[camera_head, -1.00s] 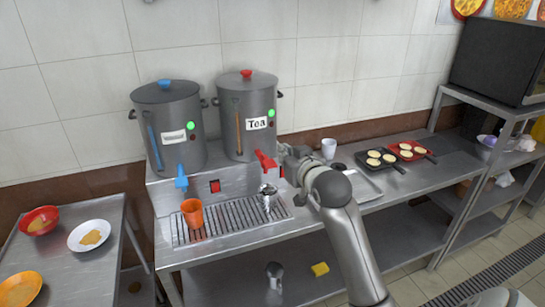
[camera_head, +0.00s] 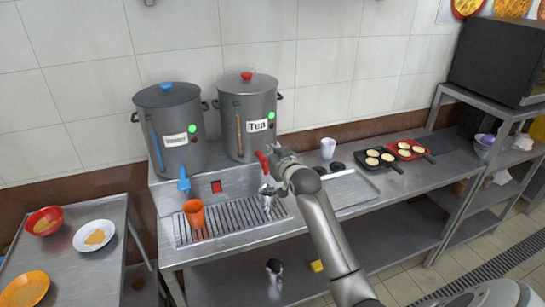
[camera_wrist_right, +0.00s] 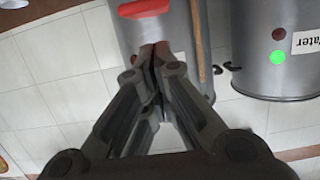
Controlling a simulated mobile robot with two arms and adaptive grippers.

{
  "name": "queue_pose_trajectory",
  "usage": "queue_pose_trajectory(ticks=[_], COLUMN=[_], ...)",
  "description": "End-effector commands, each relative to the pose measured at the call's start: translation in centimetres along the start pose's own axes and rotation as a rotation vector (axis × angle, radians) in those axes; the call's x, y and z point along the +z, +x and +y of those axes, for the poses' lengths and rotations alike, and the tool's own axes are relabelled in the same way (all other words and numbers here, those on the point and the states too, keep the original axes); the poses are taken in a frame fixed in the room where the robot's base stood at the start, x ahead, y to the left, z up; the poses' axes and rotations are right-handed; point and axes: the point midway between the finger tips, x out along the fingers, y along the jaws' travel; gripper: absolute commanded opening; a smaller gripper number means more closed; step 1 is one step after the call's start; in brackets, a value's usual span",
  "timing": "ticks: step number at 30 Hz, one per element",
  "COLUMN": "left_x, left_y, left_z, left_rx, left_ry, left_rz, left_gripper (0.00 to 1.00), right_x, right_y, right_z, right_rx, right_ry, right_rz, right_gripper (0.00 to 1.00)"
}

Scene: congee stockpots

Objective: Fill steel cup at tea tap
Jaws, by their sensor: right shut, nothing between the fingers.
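The tea stockpot (camera_head: 247,130) is grey with a red lid knob and a "Tea" label. Its red tap handle (camera_head: 262,161) is partly hidden by my right gripper (camera_head: 268,154). The gripper is shut and empty, its fingertips close by the handle; I cannot tell whether they touch. The wrist view shows the shut fingers (camera_wrist_right: 155,62) just below the red handle (camera_wrist_right: 145,8) in the picture. A steel cup (camera_head: 267,197) stands on the drip tray (camera_head: 235,213) below the tea tap, partly behind my arm. Its inside is not clear. My left gripper is not in view.
The water stockpot (camera_head: 171,125) with a blue tap (camera_head: 184,179) stands to the left. An orange cup (camera_head: 194,214) is on the drip tray. A side table (camera_head: 70,267) holds dishes.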

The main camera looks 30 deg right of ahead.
Motion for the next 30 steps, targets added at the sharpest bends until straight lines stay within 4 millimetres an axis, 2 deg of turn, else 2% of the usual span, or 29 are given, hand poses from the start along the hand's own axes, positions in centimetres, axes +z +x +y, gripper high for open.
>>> queue_pose_trajectory(ticks=[7,18,30], left_x=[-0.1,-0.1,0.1], left_y=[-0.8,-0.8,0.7], left_z=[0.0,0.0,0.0], left_rx=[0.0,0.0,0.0], left_ry=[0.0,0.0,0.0], left_rz=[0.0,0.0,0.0], left_gripper=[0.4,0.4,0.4], right_x=[1.7,2.0,2.5], right_y=[0.4,0.5,0.4], right_z=[0.1,0.1,0.1], right_rx=[0.001,0.001,0.001], right_ry=[-0.001,-0.001,0.0], right_rz=[0.004,0.004,0.058], right_gripper=[0.0,0.0,0.0])
